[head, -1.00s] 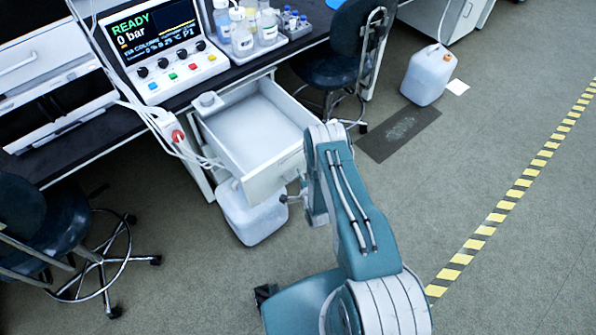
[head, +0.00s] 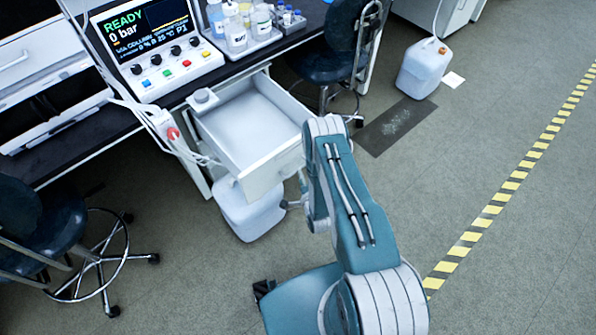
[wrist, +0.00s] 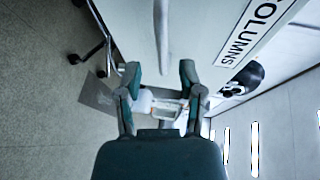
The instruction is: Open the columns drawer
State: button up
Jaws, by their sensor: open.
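The columns drawer (head: 248,125) is pulled well out from under the bench in the head view, and its pale inside looks empty. In the wrist view, its white front (wrist: 205,25) carries a label reading COLUMNS (wrist: 250,30). A pale upright bar, apparently the handle (wrist: 162,35), stands out from that front. My gripper (wrist: 158,76) is open, its two fingers spread apart with nothing between the tips. The bar lies just beyond the fingertips, roughly in line with the gap. In the head view, my arm hides most of the gripper beside the drawer front.
A white jerrycan (head: 248,212) stands on the floor under the drawer. Stools stand left (head: 30,225) and right (head: 340,55) of it. A control box (head: 158,55) and bottles (head: 236,32) are on the bench. The floor to the right is mostly clear.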

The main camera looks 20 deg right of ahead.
jog(key=s+r, duration=0.1)
jog(key=s, duration=0.6)
jog(key=shift+s, duration=0.3)
jog(key=shift+r, duration=0.1)
jog(key=w+r+n+g, duration=0.1)
jog(key=w+r+n, duration=0.1)
jog(key=w+r, duration=0.45)
jog(key=w+r+n+g, duration=0.1)
jog(key=w+r+n, duration=0.15)
jog(key=r, duration=0.65)
jog(key=w+r+n+g, duration=0.1)
jog(key=w+r+n, duration=0.1)
jog(key=w+r, duration=0.4)
jog(key=s+r+n+g, duration=0.2)
jog(key=s+r+n, duration=0.1)
jog(key=r, duration=0.9)
jog(key=s+a+r+n+g, duration=0.2)
jog(key=s+r+n, duration=0.2)
jog(key=s+r, duration=0.9)
jog(key=s+a+r+n+g, duration=0.1)
jog(key=s+r+n, duration=0.1)
jog(key=s, duration=0.7)
jog(key=s+a+r+n+g, duration=0.1)
jog(key=s+r, duration=0.3)
jog(key=s, duration=0.5)
jog(key=shift+s+a+r+n+g, duration=0.2)
jog(key=shift+r+n+g, duration=0.15)
jog(key=shift+g, duration=0.25)
